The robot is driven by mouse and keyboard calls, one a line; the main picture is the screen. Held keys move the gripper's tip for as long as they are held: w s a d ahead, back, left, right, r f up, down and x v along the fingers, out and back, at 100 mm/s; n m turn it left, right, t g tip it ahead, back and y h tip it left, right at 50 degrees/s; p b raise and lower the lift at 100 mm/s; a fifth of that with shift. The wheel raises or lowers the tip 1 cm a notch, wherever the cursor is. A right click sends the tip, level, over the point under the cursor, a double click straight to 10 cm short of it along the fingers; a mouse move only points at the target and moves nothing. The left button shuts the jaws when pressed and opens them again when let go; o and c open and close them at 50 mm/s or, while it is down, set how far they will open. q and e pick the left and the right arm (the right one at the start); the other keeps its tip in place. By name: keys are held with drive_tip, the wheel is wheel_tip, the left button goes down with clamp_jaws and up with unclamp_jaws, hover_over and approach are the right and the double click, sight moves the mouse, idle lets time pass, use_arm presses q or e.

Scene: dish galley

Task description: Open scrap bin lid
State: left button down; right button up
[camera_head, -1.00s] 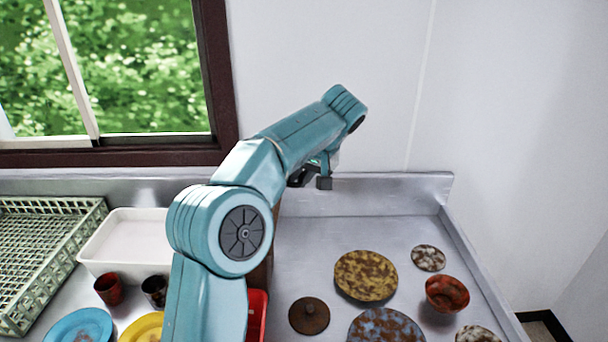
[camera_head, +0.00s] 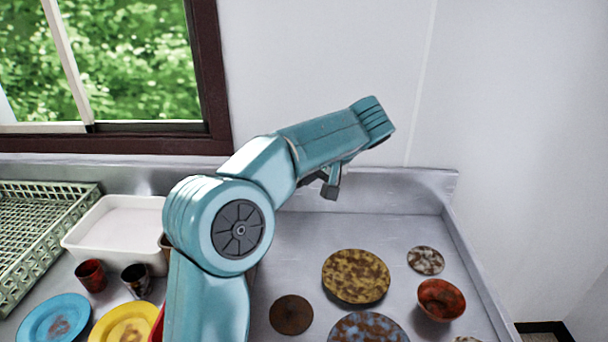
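One teal arm of mine, taken as the left, comes in from below, left of centre. Its gripper (camera_head: 330,184) hangs under the wrist above the back of the counter. The fingers are small and dark, so their opening is unclear, and I see nothing held. A brown thing, possibly the scrap bin, is almost wholly hidden behind my arm; only a sliver (camera_head: 165,243) shows. A dark brown round disc (camera_head: 291,314), possibly a lid, lies on the counter at the lower middle, apart from the gripper. My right gripper is out of view.
On the metal counter (camera_head: 400,232) at right are a yellow-brown plate (camera_head: 356,276), a blue-brown plate (camera_head: 368,330), a red bowl (camera_head: 441,299) and a small dish (camera_head: 425,260). At left are a rack (camera_head: 40,235), white tub (camera_head: 122,230), cups (camera_head: 91,275), blue plate (camera_head: 54,319) and yellow plate (camera_head: 122,326).

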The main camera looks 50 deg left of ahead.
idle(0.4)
use_arm(q)
drive_tip(key=c, duration=1.4)
unclamp_jaws()
drive_tip(key=shift+c, duration=0.2)
drive_tip(key=shift+s, duration=0.15)
drive_tip(key=shift+d+r, duration=0.1)
drive_tip(key=p+v, duration=0.3)
drive_tip(key=v, duration=1.3)
drive_tip(key=shift+p, duration=0.4)
